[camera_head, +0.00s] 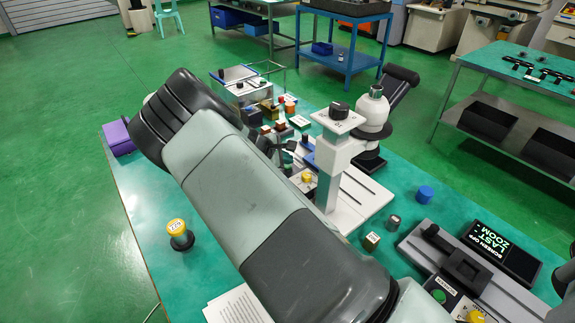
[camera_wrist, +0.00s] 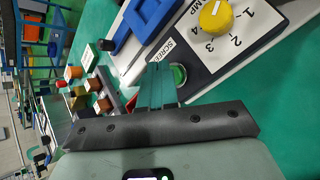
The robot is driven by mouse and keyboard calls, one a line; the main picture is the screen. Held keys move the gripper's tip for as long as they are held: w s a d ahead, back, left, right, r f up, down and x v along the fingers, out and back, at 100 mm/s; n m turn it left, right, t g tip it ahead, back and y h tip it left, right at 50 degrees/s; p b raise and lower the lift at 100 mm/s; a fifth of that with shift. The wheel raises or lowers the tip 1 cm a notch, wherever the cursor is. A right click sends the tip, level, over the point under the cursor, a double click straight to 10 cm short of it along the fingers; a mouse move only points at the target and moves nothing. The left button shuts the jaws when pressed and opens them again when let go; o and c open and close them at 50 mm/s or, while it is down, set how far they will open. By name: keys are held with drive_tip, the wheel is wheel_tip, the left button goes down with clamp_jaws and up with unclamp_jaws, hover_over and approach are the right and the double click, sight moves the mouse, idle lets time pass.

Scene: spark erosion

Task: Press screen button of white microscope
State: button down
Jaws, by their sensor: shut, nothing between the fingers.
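The white microscope (camera_head: 330,170) stands on the green table in the head view. Its panel carries a yellow knob (camera_head: 307,178), which also shows in the wrist view (camera_wrist: 215,16) beside the numbers 1 to 4. In the wrist view a green button (camera_wrist: 180,74) sits on the dark panel strip next to partly covered lettering "SCREE". My gripper (camera_wrist: 163,82) is shut and empty, its fingertips right beside the button and partly over its left edge. I cannot tell whether they touch it. In the head view my arm hides the button and most of the gripper.
A second, grey device (camera_head: 470,265) at right has a display (camera_head: 502,250) reading "SCREEN OFF LAST ZOOM", with its own green button (camera_head: 439,296) and yellow knob (camera_head: 475,316). Small blocks (camera_head: 278,125) crowd behind my gripper. A yellow-topped stamp (camera_head: 178,234) stands at left.

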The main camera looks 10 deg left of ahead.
drive_tip(key=shift+f, duration=0.3)
drive_tip(key=shift+r, duration=0.15)
idle(0.3)
drive_tip(key=shift+r, duration=0.6)
drive_tip(key=shift+r, duration=0.1)
wheel_tip(320, 180, up, 6)
drive_tip(key=shift+f, duration=0.1)
idle(0.3)
idle(3.2)
